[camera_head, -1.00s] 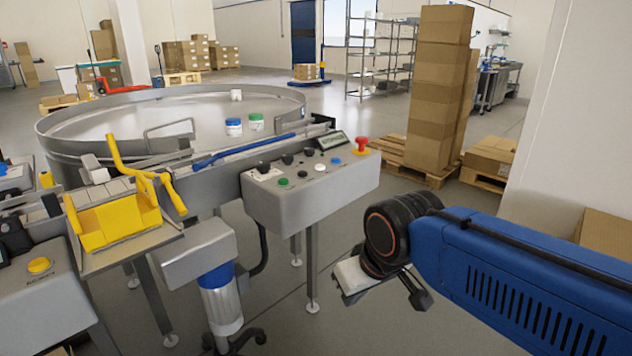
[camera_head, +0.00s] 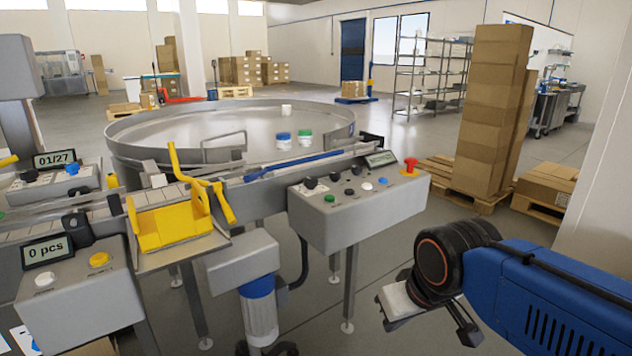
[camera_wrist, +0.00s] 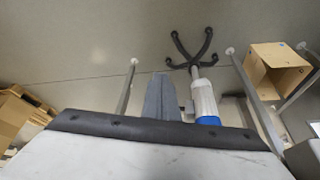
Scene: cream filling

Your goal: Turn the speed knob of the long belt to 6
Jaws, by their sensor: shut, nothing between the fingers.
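The grey control box (camera_head: 350,225) of the long belt stands in the middle of the head view. Its sloped top carries black knobs, including one at the left end (camera_head: 310,183), plus coloured buttons and a red emergency stop (camera_head: 410,166). A small display (camera_head: 381,159) sits behind them; I cannot read its value or the knob markings. My gripper (camera_head: 468,332) is shut and empty, low at the right, well apart from the box. In the wrist view its grey fingers (camera_wrist: 160,97) point over the floor.
A round turntable (camera_head: 230,125) with jars stands behind the belt. A yellow chute (camera_head: 170,225) and another control box (camera_head: 80,300) are at the left. Stacked cartons (camera_head: 495,110) stand at the back right. Floor between box and arm is clear.

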